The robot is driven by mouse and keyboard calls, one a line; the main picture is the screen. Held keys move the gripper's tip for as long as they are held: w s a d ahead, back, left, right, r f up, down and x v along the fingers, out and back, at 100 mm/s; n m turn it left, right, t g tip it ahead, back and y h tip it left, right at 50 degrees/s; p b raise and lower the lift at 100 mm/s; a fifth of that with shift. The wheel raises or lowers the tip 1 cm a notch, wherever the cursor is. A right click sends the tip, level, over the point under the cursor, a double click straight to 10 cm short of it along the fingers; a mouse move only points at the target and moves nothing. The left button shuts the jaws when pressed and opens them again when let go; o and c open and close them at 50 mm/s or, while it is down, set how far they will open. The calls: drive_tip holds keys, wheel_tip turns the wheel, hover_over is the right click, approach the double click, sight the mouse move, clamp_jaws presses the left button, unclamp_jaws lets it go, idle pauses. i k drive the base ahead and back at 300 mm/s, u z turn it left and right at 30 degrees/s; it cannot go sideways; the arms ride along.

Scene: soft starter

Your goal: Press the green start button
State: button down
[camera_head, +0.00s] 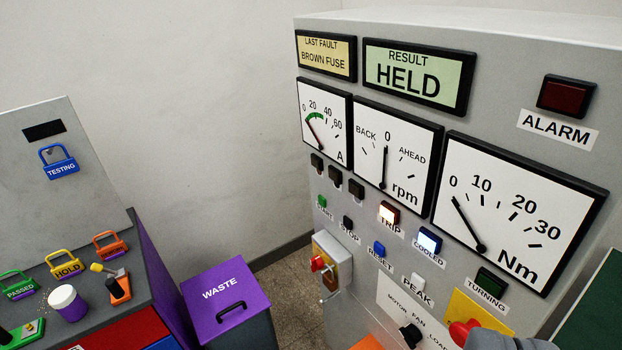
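The green start button (321,200) is a small green cap low on the left side of the grey panel (450,85). Nothing covers the start button. I cannot make out my gripper in this view. A rounded grey shape (505,341) cuts into the bottom right edge, and I cannot tell what it is. The result display (417,77) reads HELD. The TRIP lamp (389,214) and COOLED lamp (429,241) are lit.
A red mushroom button (462,332) on a yellow plate and a handle switch (323,266) stick out of the panel. A purple-lidded WASTE bin (236,297) stands left of it. A bench (105,292) with coloured padlocks is farther left.

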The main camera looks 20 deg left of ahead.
sight(321, 201)
drive_tip(key=u, duration=0.5)
drive_tip(key=i, duration=1.05)
drive_tip(key=u, duration=0.6)
